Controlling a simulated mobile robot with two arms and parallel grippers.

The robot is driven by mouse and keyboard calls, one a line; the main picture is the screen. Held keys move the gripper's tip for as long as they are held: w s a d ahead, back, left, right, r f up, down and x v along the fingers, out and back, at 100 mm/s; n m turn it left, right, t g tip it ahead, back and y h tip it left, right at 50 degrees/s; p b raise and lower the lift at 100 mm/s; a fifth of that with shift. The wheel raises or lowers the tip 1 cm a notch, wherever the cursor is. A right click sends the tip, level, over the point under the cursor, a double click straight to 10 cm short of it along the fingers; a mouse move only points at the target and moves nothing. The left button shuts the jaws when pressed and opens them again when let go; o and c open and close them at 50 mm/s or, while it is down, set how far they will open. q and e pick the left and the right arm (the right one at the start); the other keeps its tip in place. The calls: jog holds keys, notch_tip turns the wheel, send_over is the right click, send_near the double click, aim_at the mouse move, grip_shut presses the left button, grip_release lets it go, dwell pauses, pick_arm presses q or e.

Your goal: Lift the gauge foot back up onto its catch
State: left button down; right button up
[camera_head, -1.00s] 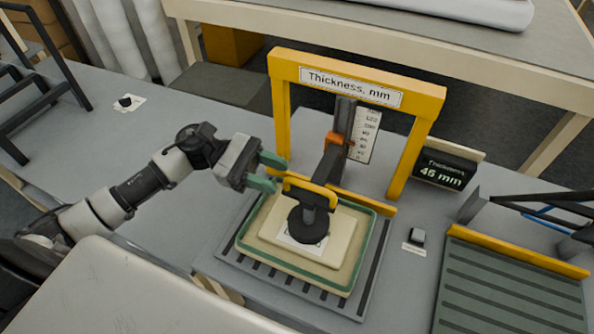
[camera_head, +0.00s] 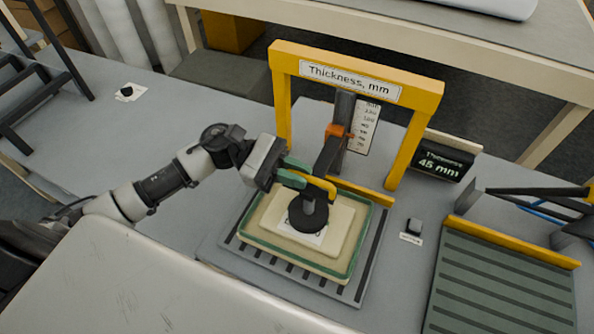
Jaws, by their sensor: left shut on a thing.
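The black gauge foot (camera_head: 308,218) rests on a cream pad (camera_head: 338,225) in a green-edged tray (camera_head: 257,242) under the yellow gauge frame (camera_head: 431,95). A yellow handle (camera_head: 324,184) sits above the foot. My left gripper (camera_head: 303,178) is shut on the handle's left part, its green fingers coming in from the left. The orange slider (camera_head: 338,135) is on the dark post, beside a white scale (camera_head: 363,130). I cannot make out the catch. The display (camera_head: 441,165) reads 45 mm. My right gripper is not in view.
The tray stands on a slotted grey plate (camera_head: 347,292). A green ribbed platform (camera_head: 500,290) is at the right. A pale surface (camera_head: 130,290) fills the lower left.

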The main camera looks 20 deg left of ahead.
pick_arm(q)
notch_tip(320, 180, up, 9)
jog(key=shift+w+r, duration=0.1)
dwell(0.4)
jog(key=c, duration=1.2)
grip_release()
jog(key=shift+o, duration=0.3)
